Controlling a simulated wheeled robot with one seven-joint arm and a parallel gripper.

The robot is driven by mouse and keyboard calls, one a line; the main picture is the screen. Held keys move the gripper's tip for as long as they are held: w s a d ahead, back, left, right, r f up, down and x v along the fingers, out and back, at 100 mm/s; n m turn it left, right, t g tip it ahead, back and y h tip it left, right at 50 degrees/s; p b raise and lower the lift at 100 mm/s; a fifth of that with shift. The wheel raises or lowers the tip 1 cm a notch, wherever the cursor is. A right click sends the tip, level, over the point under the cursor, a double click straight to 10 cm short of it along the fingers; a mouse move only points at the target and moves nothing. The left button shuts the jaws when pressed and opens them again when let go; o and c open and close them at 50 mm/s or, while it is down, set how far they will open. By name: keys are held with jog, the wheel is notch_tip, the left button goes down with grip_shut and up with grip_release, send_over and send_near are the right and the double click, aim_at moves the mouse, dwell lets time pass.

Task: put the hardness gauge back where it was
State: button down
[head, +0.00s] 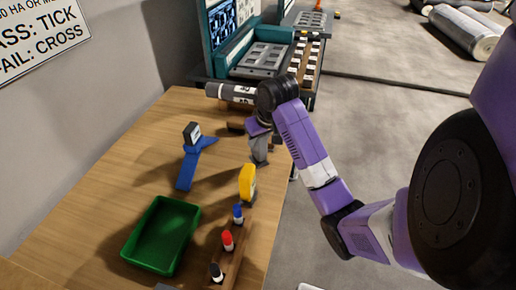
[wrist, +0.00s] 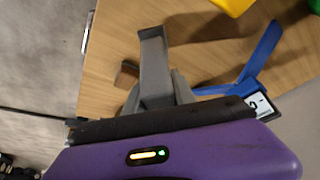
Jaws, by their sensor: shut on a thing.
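My gripper (head: 260,140) is low over the right side of the wooden table, near its far end.
A blue tool with a small display (head: 190,160) lies left of my gripper. A green tray (head: 130,250) is front left. A grey labelled roll (head: 230,92) is behind my wrist.

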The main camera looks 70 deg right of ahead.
aim_at(258, 148)
jog(key=shift+f, duration=1.8)
jog(key=shift+f, duration=0.15)
jog(key=c, duration=1)
grip_release()
jog(key=shift+c, duration=0.2)
jog(key=p+v, duration=0.4)
jog(key=v, duration=0.8)
